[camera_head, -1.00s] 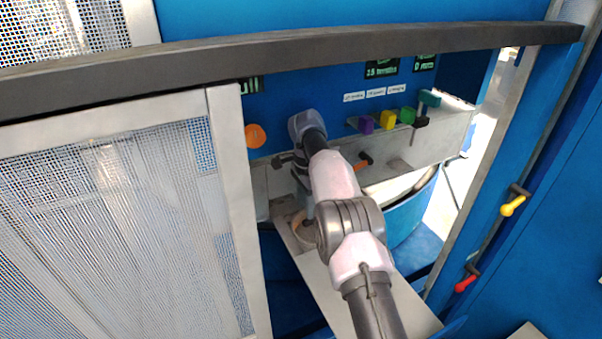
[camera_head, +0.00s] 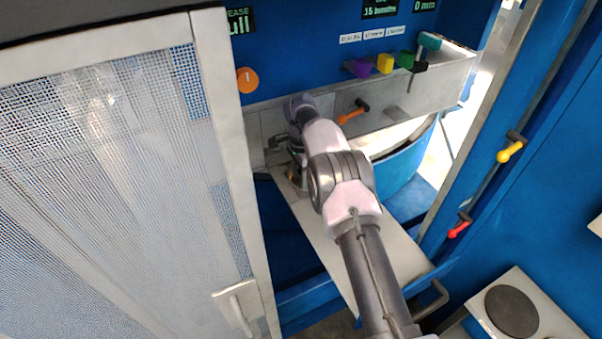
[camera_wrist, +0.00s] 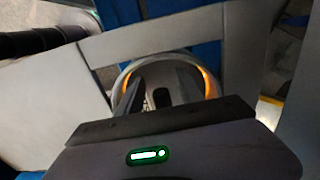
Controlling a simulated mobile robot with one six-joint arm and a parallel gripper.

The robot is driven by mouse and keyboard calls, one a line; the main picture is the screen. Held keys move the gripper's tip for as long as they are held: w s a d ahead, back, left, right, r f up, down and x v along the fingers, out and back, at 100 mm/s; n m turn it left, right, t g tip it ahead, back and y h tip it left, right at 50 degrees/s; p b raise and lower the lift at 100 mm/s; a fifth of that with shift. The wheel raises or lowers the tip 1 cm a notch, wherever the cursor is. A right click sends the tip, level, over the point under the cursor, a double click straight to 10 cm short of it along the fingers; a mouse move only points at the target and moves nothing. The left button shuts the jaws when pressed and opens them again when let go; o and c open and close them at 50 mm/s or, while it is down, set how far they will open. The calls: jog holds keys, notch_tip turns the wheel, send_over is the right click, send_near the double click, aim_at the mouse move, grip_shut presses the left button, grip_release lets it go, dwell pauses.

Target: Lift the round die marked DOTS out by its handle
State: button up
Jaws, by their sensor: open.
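I cannot read the word DOTS on anything in either view, so I cannot tell which thing is the named die. My gripper (camera_head: 290,172) is at the end of the arm, beside the grey shelf front, partly hidden by my own wrist. In the wrist view the gripper (camera_wrist: 160,95) is open, over a round light ring with orange glints (camera_wrist: 208,82) and a dark middle. I see nothing held. Several coloured blocks, purple (camera_head: 357,69), yellow (camera_head: 385,64), green (camera_head: 406,60) and teal (camera_head: 428,41), sit along the shelf top.
A mesh door (camera_head: 120,200) in a pale frame stands at the left. A blue drum (camera_head: 405,180) is under the shelf. An orange-handled lever (camera_head: 352,116) is on the shelf front. A dark round disc (camera_head: 511,311) lies on a pale plate at lower right.

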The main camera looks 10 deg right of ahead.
grip_shut()
jog(key=shift+w+r, duration=0.1)
jog(key=shift+r, duration=0.05)
dwell(1.2)
jog(key=shift+r+p, duration=0.45)
jog(key=shift+r, duration=0.15)
notch_tip(320, 180, up, 16)
jog(key=p, duration=1.1)
dwell(0.5)
